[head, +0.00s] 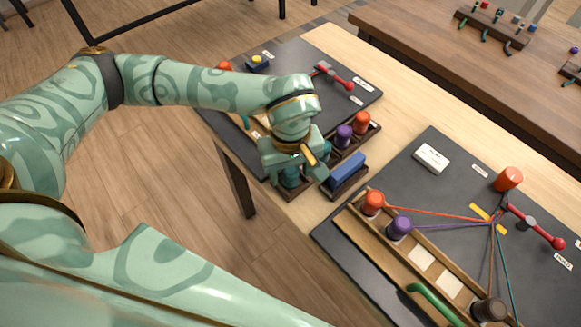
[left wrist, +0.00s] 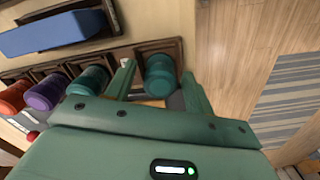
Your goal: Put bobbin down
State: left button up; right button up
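A teal bobbin (left wrist: 160,76) stands in the end compartment of a dark wooden rack (left wrist: 147,47), seen in the left wrist view. In the head view, it shows only partly (head: 290,178) beneath my left gripper (head: 293,168). The gripper's two fingers also show in the left wrist view (left wrist: 158,88), one on each side of the bobbin. Gaps show between the fingers and the bobbin, so the gripper looks open around it. Another teal bobbin (left wrist: 91,81), a purple bobbin (left wrist: 47,91) and an orange bobbin (left wrist: 13,97) stand in the same rack. My right gripper is not in view.
A blue block (head: 347,168) lies in a small tray beside the rack. A dark board to the right carries a wooden bar (head: 398,262) with bobbins and taut cords, a white box (head: 431,158) and a red-handled tool (head: 535,228). Another orange bobbin (head: 508,178) stands there.

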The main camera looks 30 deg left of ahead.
aim_at(291, 169)
pick_arm(q)
jog(key=shift+r, duration=0.15)
notch_tip(291, 169, up, 12)
jog(key=p, duration=0.3)
jog(key=shift+r, duration=0.2)
dwell(0.3)
